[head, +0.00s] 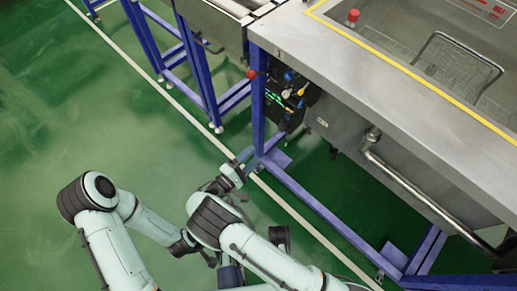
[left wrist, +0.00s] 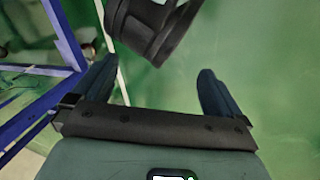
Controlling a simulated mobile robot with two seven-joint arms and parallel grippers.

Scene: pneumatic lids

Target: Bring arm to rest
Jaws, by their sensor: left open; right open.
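My right gripper (head: 245,157) shows in the head view beyond my right arm's bend, with blue fingers close to the foot of the blue machine frame (head: 262,110). Whether it touches the frame I cannot tell. My left arm comes in from the left and its forearm points down to the right. Its gripper end is mostly hidden behind my right arm. In the left wrist view my left gripper (left wrist: 154,72) has its two dark blue fingers wide apart with nothing between them. A dark, ribbed part, probably of my right arm, shows at the top of that view.
A steel machine top (head: 400,110) with a yellow line, a red knob (head: 353,15) and a bent handle (head: 455,38) fills the upper right. A control box (head: 287,100) and a pipe handle (head: 410,192) are on its side. Green floor (head: 60,100) at left is clear.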

